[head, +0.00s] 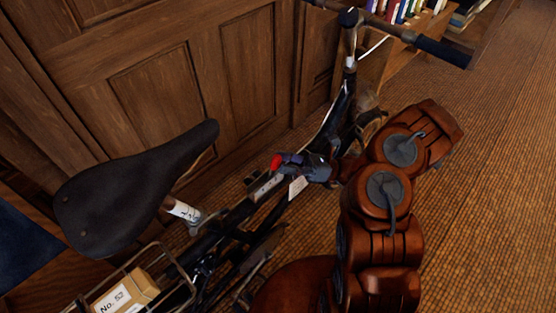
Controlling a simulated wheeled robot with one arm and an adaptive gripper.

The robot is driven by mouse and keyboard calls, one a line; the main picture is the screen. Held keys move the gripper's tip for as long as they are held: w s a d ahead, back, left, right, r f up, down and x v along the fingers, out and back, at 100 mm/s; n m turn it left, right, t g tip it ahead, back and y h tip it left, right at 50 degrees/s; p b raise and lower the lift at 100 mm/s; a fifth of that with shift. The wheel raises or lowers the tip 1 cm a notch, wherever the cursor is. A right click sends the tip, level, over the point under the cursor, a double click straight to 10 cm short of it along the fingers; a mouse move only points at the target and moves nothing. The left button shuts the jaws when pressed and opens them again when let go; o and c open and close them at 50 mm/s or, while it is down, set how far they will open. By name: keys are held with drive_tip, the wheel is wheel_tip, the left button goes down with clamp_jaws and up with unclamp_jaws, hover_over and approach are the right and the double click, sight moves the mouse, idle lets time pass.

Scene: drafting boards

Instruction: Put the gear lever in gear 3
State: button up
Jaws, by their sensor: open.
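A bicycle leans along the wooden panelling, with its top tube running up from lower left to upper right. A small red tip (276,161), which looks like the gear lever's knob, shows just above the top tube. A pale metal plate (266,187) lies on the tube below it. My gripper (292,162) is open, right beside the red tip at its right. I cannot tell whether they touch. The lever's shaft and any gear marks are hidden or too small to read.
The black saddle (135,190) is at the left. A wire basket (178,275) holds a box marked "No. 52" (126,293). The handlebar grip (443,51) reaches out at upper right, near a bookshelf (425,25). The floor at right is clear.

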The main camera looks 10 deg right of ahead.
drive_tip(key=v, duration=0.4)
drive_tip(key=shift+d+f, duration=0.15)
drive_tip(key=shift+d, duration=0.2)
